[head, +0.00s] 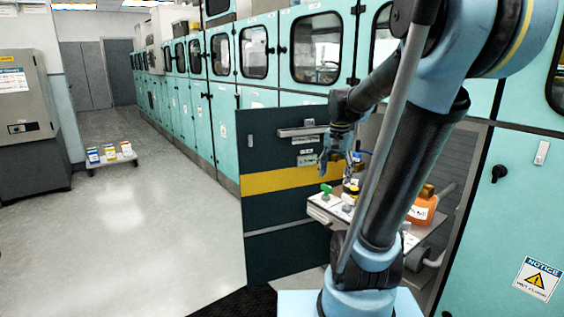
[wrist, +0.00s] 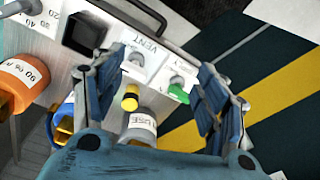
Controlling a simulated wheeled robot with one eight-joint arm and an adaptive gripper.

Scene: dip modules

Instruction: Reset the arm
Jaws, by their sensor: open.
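My arm reaches from the right side of the head view into an open cabinet bay, bent downward at the wrist. My gripper (head: 334,168) is open over the pull-out shelf (head: 323,210). In the wrist view its two blue fingers (wrist: 160,72) are spread wide, with nothing held between them. The finger and palm hide parts of the shelf and a blue container (wrist: 65,122).
A dark door with a yellow stripe (head: 272,181) stands open left of the shelf. An orange bottle (head: 424,207) is at the shelf's right. A black handle (wrist: 160,17) edges the panel. A low cart (head: 111,158) with several boxes stands on otherwise clear floor at left.

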